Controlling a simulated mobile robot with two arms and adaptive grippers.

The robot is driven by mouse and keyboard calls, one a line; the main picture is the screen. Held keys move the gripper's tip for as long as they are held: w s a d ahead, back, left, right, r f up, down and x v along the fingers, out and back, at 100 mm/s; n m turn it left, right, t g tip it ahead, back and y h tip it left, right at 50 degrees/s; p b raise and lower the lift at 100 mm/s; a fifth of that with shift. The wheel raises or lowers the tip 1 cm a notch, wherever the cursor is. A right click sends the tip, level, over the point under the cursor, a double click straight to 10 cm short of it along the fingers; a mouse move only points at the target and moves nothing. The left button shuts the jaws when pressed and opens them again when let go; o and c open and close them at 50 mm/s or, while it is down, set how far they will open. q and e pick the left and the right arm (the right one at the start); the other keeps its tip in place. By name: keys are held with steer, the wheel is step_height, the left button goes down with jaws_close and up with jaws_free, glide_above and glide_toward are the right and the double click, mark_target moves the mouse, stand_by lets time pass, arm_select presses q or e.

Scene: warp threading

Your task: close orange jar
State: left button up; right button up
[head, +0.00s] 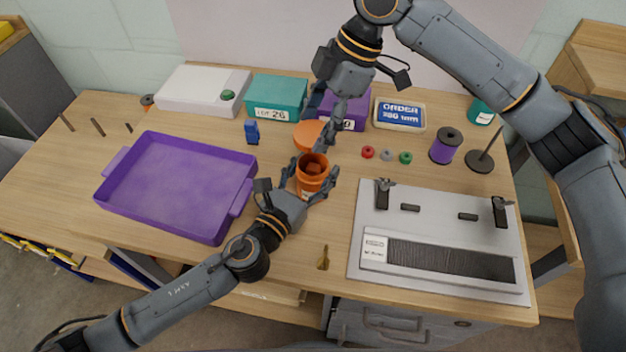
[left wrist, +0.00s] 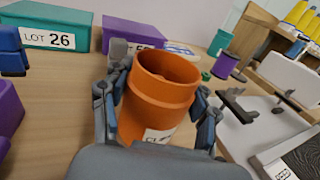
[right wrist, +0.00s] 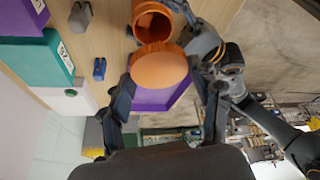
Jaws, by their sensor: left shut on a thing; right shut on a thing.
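The orange jar (head: 312,181) stands open on the table, with its mouth facing up and something orange-brown inside. It also shows in the left wrist view (left wrist: 158,95), with a white label. My left gripper (head: 309,192) is shut around the jar's sides. The orange lid (head: 308,135) is a round disc just behind the jar, apart from its mouth. My right gripper (head: 327,138) is shut on the lid, which shows face-on between its fingers in the right wrist view (right wrist: 159,70). In that view the jar (right wrist: 153,22) lies just beyond the lid.
A purple tray (head: 180,225) is at left. Teal (head: 275,97) and purple (head: 352,108) boxes stand behind the jar, with a blue clip-like piece (head: 251,132) nearby. A grey loom-like board (head: 440,205) is at right. Small rings and a purple spool (head: 446,146) stand behind it.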

mark_target(313, 178)
steer(key=shift+f, duration=2.45)
steer(key=shift+f, duration=0.9)
steer(key=shift+f, duration=0.6)
